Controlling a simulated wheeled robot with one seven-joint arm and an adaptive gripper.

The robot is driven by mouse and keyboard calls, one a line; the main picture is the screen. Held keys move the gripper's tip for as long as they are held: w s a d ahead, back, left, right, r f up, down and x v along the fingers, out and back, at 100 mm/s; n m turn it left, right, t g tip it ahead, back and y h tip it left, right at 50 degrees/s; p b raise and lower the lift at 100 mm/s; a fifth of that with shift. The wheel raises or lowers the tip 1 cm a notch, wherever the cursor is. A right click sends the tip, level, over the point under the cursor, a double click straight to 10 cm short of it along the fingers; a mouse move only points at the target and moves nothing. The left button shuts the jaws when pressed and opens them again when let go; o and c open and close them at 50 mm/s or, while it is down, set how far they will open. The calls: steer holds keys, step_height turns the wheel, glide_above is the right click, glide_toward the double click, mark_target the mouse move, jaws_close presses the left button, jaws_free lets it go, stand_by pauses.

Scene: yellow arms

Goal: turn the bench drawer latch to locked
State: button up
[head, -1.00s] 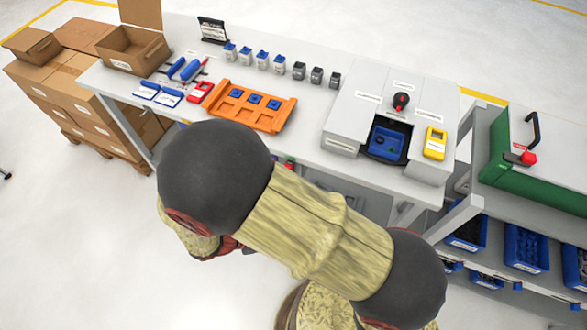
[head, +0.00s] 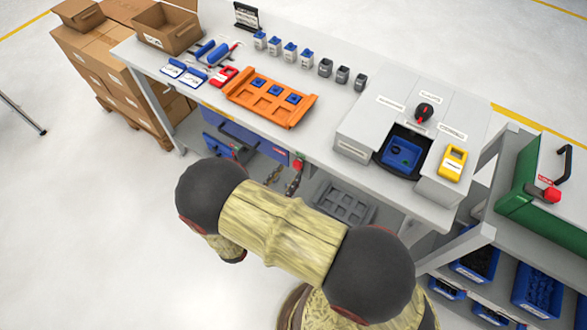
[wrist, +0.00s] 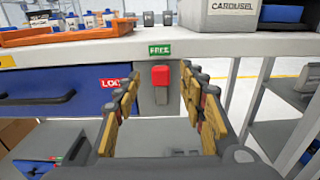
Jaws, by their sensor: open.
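The bench drawer latch (wrist: 160,77) shows in the wrist view as a red block on a grey body below the bench edge. Its red end is up, just under the green FREE label (wrist: 159,50). A red label (wrist: 111,84) starting "LO", partly hidden by a finger, is to its left. The blue drawer (wrist: 45,92) with a black handle is further left and looks closed. My gripper (wrist: 160,88) is open, with a finger on each side of the latch in this view; contact cannot be told. In the head view my gripper (head: 283,181) is just below the latch (head: 298,163).
The bench top (head: 330,123) overhangs the latch. A grey tray (head: 345,203) lies below, right of my gripper. An orange tray (head: 262,112) and a carousel housing (head: 372,122) stand on the bench. A shelf unit with a green case (head: 540,198) is at right.

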mark_target(296, 165)
steer(key=shift+b+x, duration=0.3)
steer(key=shift+x, duration=1.6)
steer(key=shift+c, duration=0.3)
jaws_close()
